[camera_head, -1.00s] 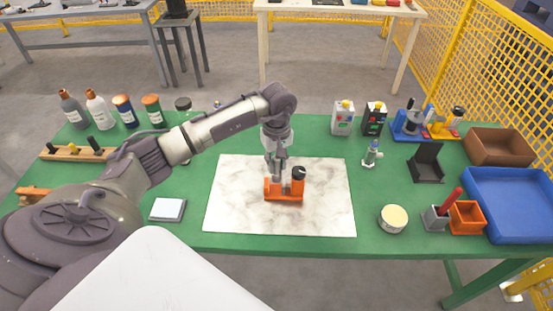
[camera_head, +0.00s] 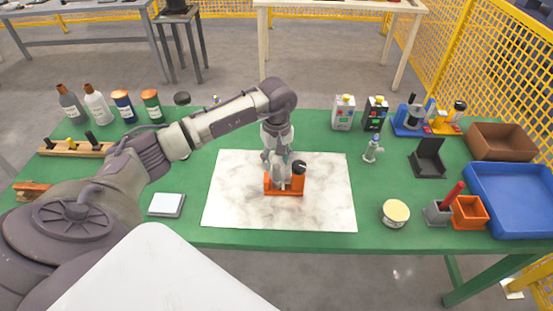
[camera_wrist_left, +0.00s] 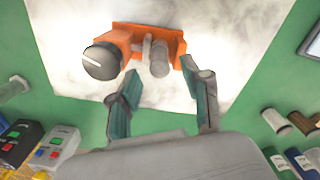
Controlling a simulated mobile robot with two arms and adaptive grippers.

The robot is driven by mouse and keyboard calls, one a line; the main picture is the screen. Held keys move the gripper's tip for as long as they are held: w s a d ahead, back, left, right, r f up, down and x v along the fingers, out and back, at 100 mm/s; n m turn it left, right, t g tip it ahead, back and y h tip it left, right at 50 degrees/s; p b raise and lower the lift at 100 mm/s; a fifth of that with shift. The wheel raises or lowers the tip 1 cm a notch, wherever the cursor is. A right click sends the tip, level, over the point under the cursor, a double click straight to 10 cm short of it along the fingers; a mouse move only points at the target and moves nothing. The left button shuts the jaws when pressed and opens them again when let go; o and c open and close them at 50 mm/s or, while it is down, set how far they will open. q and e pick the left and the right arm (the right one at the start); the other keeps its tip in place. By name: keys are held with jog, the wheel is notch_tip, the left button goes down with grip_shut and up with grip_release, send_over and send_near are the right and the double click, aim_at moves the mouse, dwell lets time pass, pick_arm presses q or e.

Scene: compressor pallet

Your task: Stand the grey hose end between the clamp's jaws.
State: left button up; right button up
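The orange clamp (camera_head: 285,190) sits on the white marbled mat (camera_head: 230,205) in the head view, its black knob (camera_head: 299,167) at the right. In the left wrist view the clamp (camera_wrist_left: 122,38) is at the top, with the knob (camera_wrist_left: 101,61) at its left. The grey hose end (camera_wrist_left: 159,60) is a short grey cylinder at the clamp's middle, seemingly upright between the jaws. In the head view it is mostly hidden by the fingers. My left gripper (camera_head: 275,160) is just above the clamp. Its fingers are spread and empty in the left wrist view (camera_wrist_left: 165,92), apart from the hose end. My right gripper is not in view.
A blue tray (camera_head: 510,198) is at the far right. Bottles (camera_head: 97,104) stand at the back left. The mat around the clamp is clear.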

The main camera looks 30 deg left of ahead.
pick_arm(q)
jog(key=shift+r, duration=0.1)
jog(key=shift+r+p, duration=0.2)
jog(key=shift+p, duration=0.15)
jog(key=shift+r+p, duration=0.45)
jog(key=shift+p, duration=0.05)
notch_tip(320, 180, up, 12)
jog(key=b, duration=0.3)
jog(key=shift+f+b, duration=0.15)
jog(key=shift+b, duration=0.25)
